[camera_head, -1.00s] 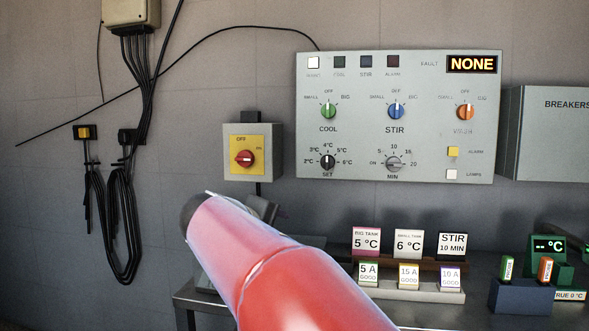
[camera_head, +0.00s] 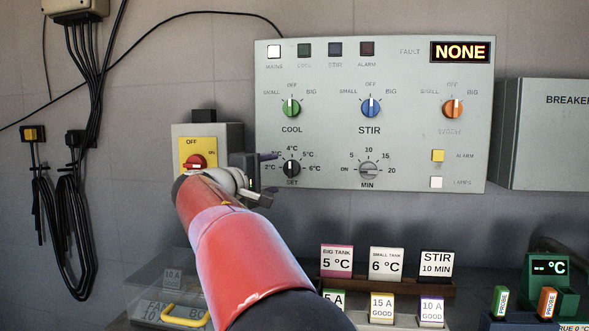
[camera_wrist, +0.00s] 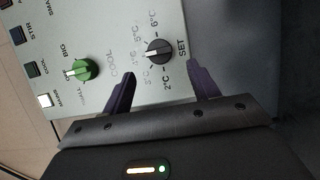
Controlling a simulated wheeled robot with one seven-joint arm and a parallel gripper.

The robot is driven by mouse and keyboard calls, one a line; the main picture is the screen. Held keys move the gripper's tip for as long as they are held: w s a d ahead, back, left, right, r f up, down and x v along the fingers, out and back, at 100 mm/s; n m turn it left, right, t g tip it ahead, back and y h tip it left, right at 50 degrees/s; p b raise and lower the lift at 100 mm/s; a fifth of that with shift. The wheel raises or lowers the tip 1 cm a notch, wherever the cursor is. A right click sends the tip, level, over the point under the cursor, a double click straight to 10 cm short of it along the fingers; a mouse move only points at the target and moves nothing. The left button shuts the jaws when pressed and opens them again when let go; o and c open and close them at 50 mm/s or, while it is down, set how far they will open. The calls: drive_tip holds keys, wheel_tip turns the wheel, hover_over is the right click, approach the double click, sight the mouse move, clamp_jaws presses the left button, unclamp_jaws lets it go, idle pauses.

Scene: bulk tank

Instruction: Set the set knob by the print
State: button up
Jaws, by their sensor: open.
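The set knob (camera_head: 291,168) is a black dial low on the left of the grey panel, with marks from 2 °C to 6 °C. In the wrist view the knob (camera_wrist: 160,52) shows a white mark pointing roughly at the 4 °C side. My gripper (camera_head: 270,173) is open just in front of it; in the wrist view its two purple fingers (camera_wrist: 161,70) lie either side of the knob, apart from it. Printed cards stand below: big tank 5 °C (camera_head: 336,262), small tank 6 °C (camera_head: 386,263) and stir 10 min (camera_head: 436,264).
The green cool knob (camera_head: 291,107), blue stir knob (camera_head: 370,107) and min knob (camera_head: 368,170) are close by. A red and yellow switch (camera_head: 196,160) is left of my gripper. The panel display (camera_head: 460,52) reads NONE.

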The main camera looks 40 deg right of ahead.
sight(288, 170)
drive_tip(key=p+x, duration=0.1)
drive_tip(key=x, duration=0.6)
drive_tip(key=c, duration=1)
